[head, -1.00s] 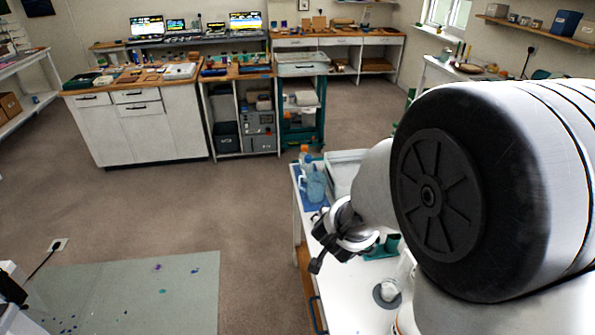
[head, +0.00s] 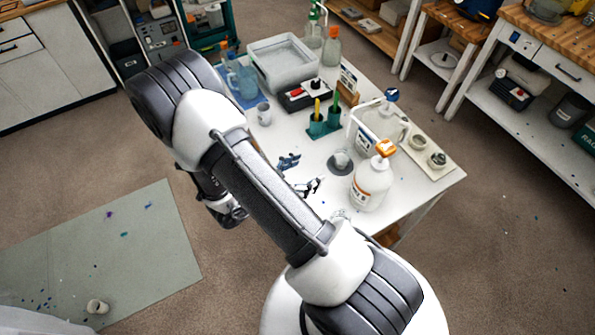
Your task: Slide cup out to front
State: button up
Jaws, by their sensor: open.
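A small whitish cup (head: 341,158) stands on a dark round pad on the white table (head: 432,192), behind and left of a white jug with an orange cap (head: 371,182). A second pale cup (head: 264,114) stands near the table's left side, in front of a blue-tinted pitcher (head: 243,82). My gripper (head: 232,218) hangs off the table's left side, over the floor and apart from both cups. Its fingers are dark, small and partly hidden by my arm; nothing shows in them.
A tray with two tins (head: 430,153) lies at right. Carpet is open at left, beside a green mat (head: 104,260).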

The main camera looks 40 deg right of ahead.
aim_at(347, 152)
jog(key=b+x, duration=0.4)
jog(key=x, duration=1.3)
jog(key=shift+d+f, duration=0.15)
jog(key=shift+d, duration=0.1)
jog(key=c, duration=1.1)
jog(key=shift+a, duration=0.15)
